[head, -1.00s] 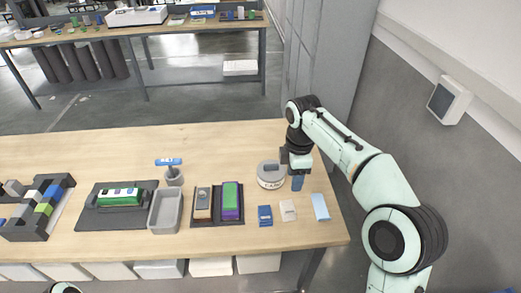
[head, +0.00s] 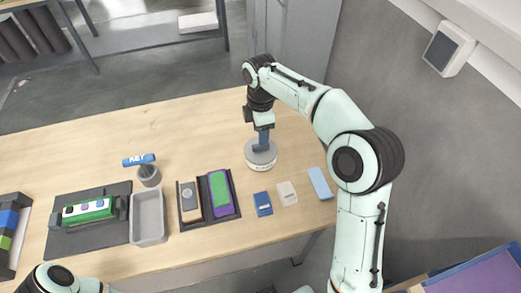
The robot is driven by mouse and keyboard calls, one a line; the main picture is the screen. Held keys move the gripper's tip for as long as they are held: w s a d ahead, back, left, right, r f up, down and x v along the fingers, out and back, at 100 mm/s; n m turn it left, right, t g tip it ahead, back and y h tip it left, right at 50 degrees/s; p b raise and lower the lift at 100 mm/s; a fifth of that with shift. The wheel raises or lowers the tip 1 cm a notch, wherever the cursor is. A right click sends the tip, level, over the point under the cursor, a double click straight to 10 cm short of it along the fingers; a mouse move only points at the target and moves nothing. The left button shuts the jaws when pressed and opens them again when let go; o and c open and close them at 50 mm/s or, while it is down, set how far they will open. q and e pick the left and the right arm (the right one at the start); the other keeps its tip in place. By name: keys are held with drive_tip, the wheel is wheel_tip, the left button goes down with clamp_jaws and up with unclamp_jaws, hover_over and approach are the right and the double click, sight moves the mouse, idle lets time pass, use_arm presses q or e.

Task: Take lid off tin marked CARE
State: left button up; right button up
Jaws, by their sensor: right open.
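The round grey tin (head: 262,165) stands upright on the table, with pale lettering on its side too small to read now. Its lid (head: 262,157) is on top, partly hidden by my gripper. My right gripper (head: 263,147) points down over the middle of the lid, with blue fingers around or just above the lid's centre; I cannot tell if they touch it. It is open. Of my left arm only a part shows at the bottom left; its gripper is out of view.
Blue, white and light blue blocks (head: 319,183) lie right of and before the tin. A dark tray (head: 181,206) with two blocks, an empty grey bin (head: 148,216) and a cup with a blue-topped tool (head: 139,160) stand left. The table behind the tin is clear.

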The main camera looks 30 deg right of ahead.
sight(257, 154)
drive_tip(key=shift+w+f, duration=0.15)
drive_tip(key=shift+f, duration=0.5)
wheel_tip(257, 154, down, 5)
drive_tip(key=shift+d+r+b, duration=0.1)
drive_tip(key=shift+b, duration=0.3)
clamp_jaws()
